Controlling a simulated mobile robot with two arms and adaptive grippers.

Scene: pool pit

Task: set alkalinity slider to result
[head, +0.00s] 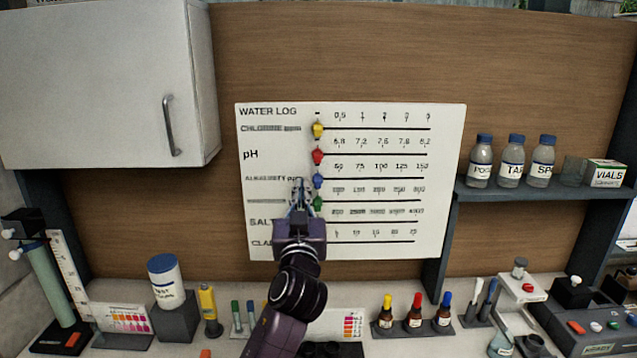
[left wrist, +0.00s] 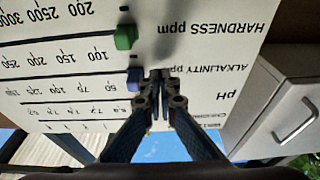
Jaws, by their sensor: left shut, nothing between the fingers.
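The white water log board (head: 450,180) hangs on the wood wall. The blue alkalinity slider (head: 318,181) sits at the left end of its line, left of the 50 mark. In the left wrist view, which is upside down, the blue slider (left wrist: 134,78) is beside my fingertips; whether they touch it I cannot tell. My left gripper (head: 299,188) is shut and empty, in front of the board just left of the blue slider; its tips also show in the left wrist view (left wrist: 161,75). My right gripper is not in view.
The green slider (head: 318,203) is just below, and the red slider (head: 318,157) and yellow slider (head: 318,130) are above, all at the left ends. A counter below holds dropper bottles (head: 414,310) and a color chart (head: 122,318). A cabinet (head: 100,85) hangs left.

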